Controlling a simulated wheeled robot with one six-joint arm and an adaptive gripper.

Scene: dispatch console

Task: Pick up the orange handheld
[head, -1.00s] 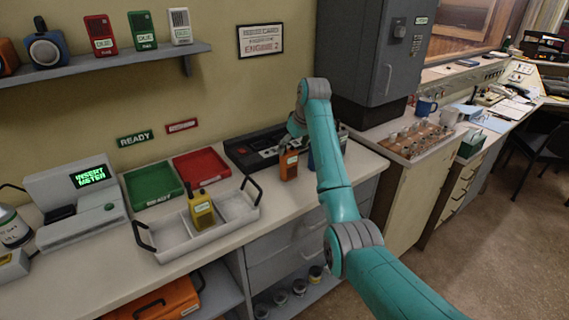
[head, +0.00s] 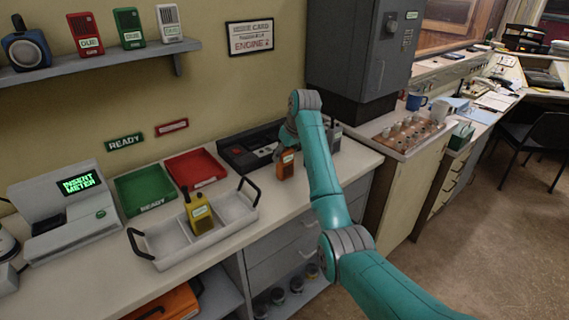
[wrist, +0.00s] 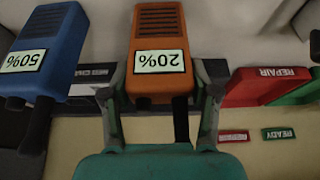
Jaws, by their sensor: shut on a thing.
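The orange handheld (head: 286,164) is upright at the back of the counter, in front of the dark console. In the wrist view the orange handheld (wrist: 158,28) carries a "20%" label and a dark antenna. My gripper (wrist: 160,82) has a finger on each side of it and is shut on it. In the head view my gripper (head: 288,146) comes down on its top from above. I cannot tell whether its base touches the counter. A blue handheld labelled "50%" (wrist: 45,50) stands close beside it in the wrist view; my arm hides it in the head view.
A grey tray (head: 170,256) holds a yellow handheld (head: 199,214). Behind are a green READY tray (head: 145,188) and a red REPAIR tray (head: 195,167). A meter unit (head: 70,220) stands left. A grey cabinet (head: 363,45) rises behind.

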